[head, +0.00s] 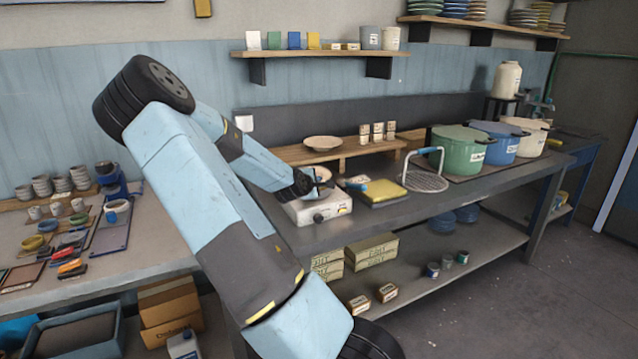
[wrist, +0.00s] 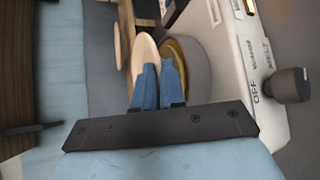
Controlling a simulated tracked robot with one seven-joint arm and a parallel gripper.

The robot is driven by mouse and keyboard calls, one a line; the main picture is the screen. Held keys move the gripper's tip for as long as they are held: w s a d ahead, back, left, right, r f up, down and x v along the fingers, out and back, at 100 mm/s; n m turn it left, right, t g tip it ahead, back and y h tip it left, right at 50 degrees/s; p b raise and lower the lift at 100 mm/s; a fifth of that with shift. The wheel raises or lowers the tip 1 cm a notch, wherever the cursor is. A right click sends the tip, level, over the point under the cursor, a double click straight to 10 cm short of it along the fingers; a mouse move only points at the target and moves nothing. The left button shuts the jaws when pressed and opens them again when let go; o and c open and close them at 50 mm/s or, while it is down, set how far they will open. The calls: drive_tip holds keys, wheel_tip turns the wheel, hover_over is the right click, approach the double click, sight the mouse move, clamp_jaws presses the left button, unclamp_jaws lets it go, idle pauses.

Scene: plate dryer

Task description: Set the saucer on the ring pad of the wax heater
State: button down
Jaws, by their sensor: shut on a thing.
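The wax heater (head: 322,209) is a white box with a dark knob on the bench; in the wrist view its white panel (wrist: 238,70) and knob (wrist: 287,86) lie at the right. Its round ring pad (wrist: 203,72) shows as a grey cylinder with a gold-brown top. The cream saucer (wrist: 143,48) is left of the pad's top in the wrist view, seen at a slant. It also shows in the head view (head: 319,172), just above the heater. My gripper (wrist: 158,72) is shut on the saucer's rim. Whether saucer and pad touch is unclear.
A low wooden riser (head: 345,151) behind the heater bears a shallow bowl (head: 322,143) and small boxes. A yellow block (head: 380,192) and a wire rack (head: 424,180) stand to the right, then green, blue and cream pots (head: 458,150).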

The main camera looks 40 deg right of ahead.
drive_tip(key=c, duration=1.2)
unclamp_jaws()
